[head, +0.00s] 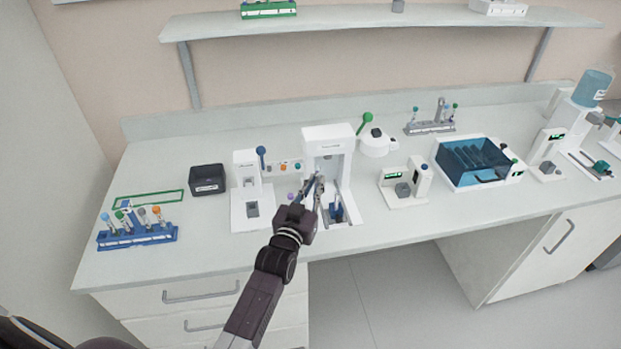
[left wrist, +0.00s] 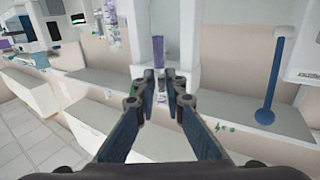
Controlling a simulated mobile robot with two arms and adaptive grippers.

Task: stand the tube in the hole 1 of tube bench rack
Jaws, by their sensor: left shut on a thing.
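My left gripper (head: 319,186) reaches into the opening of a tall white device (head: 327,140) near the bench's front. In the left wrist view its fingertips (left wrist: 163,84) are nearly together, shut on a slim tube that shows only as a small piece between them. A purple part (left wrist: 158,50) stands just beyond the fingertips; I cannot tell whether it belongs to the tube. A blue rack (head: 137,238) at the bench's left end holds several tubes with coloured caps. A grey rack (head: 430,128) with several tubes stands at the back. Hole numbers are not readable. My right gripper is not in view.
A smaller white device (head: 251,201) with a blue knob stands left of the tall one. A black box (head: 207,179) and a green-outlined area (head: 148,198) lie farther left. A blue-lidded box (head: 478,162) and a small white device (head: 405,187) stand right.

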